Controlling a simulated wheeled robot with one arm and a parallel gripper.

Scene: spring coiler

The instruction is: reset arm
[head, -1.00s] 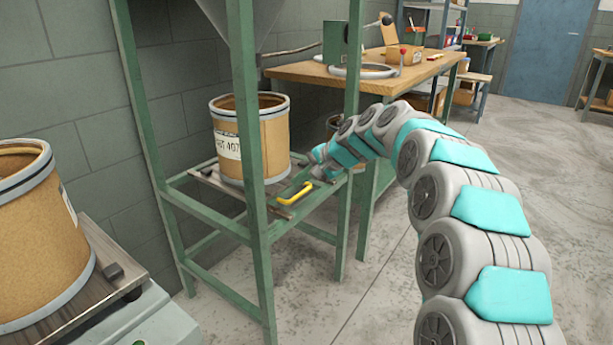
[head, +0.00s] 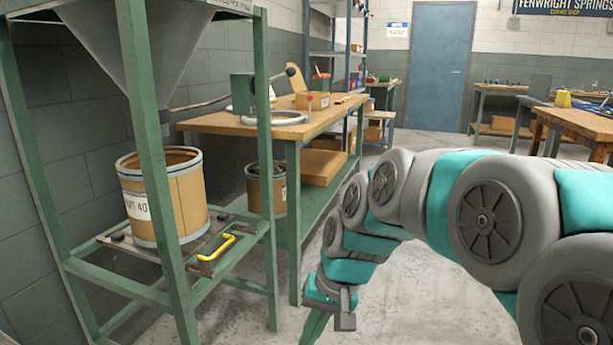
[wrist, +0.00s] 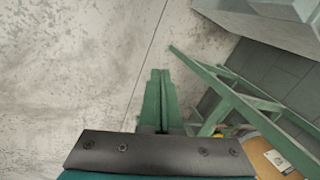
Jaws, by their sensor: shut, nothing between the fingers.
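My gripper (head: 314,330) hangs low at the lower middle of the head view, pointing down in front of the floor. It stands right of the green hopper frame and clear of it. In the wrist view its two green fingers (wrist: 159,98) are together, with nothing between them and bare floor beyond. My teal and grey arm is bent, arching from the right edge to the middle and then down. The ends of the fingers are cut off by the bottom edge of the head view.
The green frame (head: 272,180) holds a fibre drum (head: 182,205) under a hopper (head: 150,45), beside a yellow handle (head: 218,247). A wooden workbench (head: 215,123) stands behind. A blue door (head: 440,70) is at the back. Floor (wrist: 75,60) around the gripper is open.

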